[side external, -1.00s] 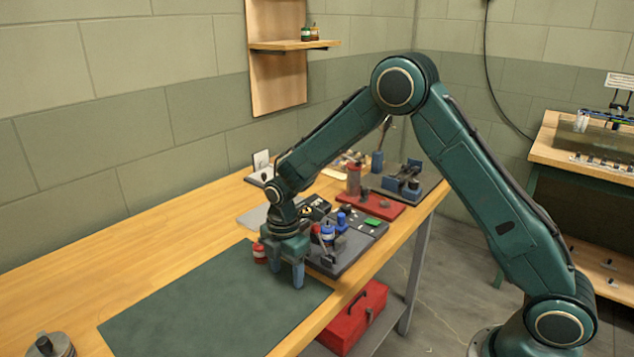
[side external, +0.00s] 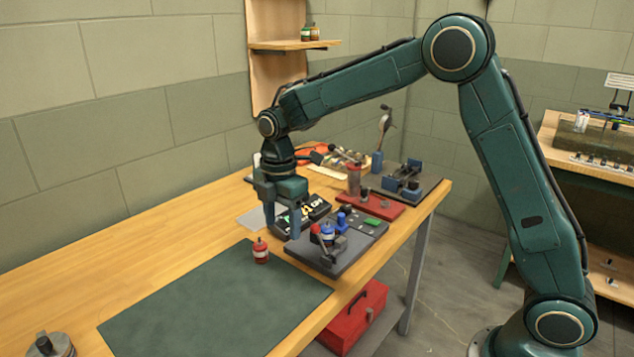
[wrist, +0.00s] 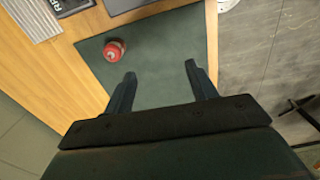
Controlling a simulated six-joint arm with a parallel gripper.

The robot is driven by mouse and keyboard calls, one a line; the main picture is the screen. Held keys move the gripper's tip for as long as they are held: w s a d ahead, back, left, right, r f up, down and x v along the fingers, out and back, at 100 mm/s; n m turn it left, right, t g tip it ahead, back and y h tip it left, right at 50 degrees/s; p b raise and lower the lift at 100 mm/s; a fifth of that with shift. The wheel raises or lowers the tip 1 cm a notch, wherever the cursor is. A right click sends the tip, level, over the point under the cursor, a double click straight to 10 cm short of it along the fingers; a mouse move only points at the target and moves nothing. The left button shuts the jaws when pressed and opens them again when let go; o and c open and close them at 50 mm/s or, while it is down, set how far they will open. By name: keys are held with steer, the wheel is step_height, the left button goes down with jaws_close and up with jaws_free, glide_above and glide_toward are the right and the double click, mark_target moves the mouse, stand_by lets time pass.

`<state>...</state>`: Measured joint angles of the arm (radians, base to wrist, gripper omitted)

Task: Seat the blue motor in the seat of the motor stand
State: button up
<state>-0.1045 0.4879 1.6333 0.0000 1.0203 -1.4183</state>
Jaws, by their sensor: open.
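The blue motor (side external: 327,234), with a pale band, stands upright amid the fittings on a dark grey base plate (side external: 320,263) in the side view. A red-ended lever part lies close against it, so I cannot tell exactly how it sits in the motor stand. My gripper (side external: 282,233) is open and empty, pointing down, left of the blue motor and above the table near the plate's left corner. In the wrist view its two fingers (wrist: 160,72) are apart with only mat between them. The blue motor is not clearly visible there.
A red motor (side external: 261,251) stands on the green mat (side external: 215,300) near its far edge; it also shows in the wrist view (wrist: 114,51). A black box with pale letters (side external: 302,214) is behind my gripper. A red tray (side external: 370,205) lies farther back. Most of the mat is clear.

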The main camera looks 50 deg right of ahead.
steer(key=s+d+r+m+t, duration=0.2)
steer(key=s+d+r+m, duration=0.1)
steer(key=s+r+m, duration=0.5)
steer(key=shift+s+r+t, duration=0.3)
steer(key=shift+s+r, duration=1.5)
steer(key=shift+s, duration=1)
steer(key=shift+s+d, duration=0.1)
steer(key=shift+s, duration=0.05)
steer(key=s+d+m+t, duration=0.1)
steer(key=s+m+t, duration=0.2)
steer(key=s+m, duration=0.6)
steer(key=shift+s+d+f, duration=0.15)
steer(key=shift+s+d, duration=0.25)
steer(key=shift+s, duration=3.1)
